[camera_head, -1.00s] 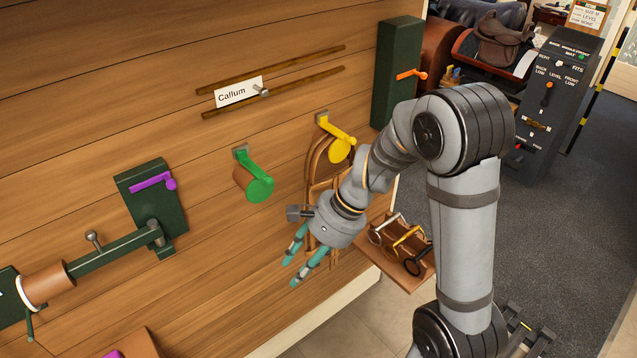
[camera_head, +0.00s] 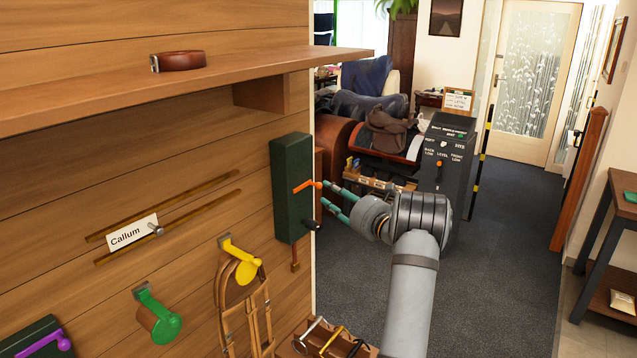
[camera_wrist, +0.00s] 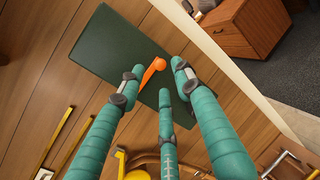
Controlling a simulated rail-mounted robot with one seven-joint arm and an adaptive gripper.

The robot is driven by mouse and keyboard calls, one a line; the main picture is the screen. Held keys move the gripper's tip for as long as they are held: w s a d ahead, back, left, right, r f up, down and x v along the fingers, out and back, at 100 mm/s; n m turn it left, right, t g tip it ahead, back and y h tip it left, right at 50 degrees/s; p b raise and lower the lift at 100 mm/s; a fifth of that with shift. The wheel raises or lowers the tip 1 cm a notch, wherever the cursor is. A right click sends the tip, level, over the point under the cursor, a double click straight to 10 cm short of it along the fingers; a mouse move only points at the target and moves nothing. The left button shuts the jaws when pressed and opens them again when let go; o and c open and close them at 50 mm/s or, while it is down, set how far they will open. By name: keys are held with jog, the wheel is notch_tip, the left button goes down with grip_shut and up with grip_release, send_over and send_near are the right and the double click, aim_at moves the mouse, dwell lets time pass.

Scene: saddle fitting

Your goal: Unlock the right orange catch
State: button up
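In the wrist view, the catch (camera_wrist: 153,69) shows between the left and right fingertips, with a third finger below. The fingers (camera_wrist: 157,74) are spread and hold nothing. I cannot tell whether any finger touches the catch.
A yellow hook (camera_head: 246,268) with hanging straps and a green hook (camera_head: 164,322) are to the left. A wooden shelf (camera_head: 200,77) juts out above. Open carpet lies to the right.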

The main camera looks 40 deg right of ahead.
aim_at(321, 187)
jog(key=w+p, duration=0.3)
jog(key=w, duration=0.4)
jog(key=shift+d, duration=0.1)
jog(key=shift+c, duration=1.1)
grip_shut()
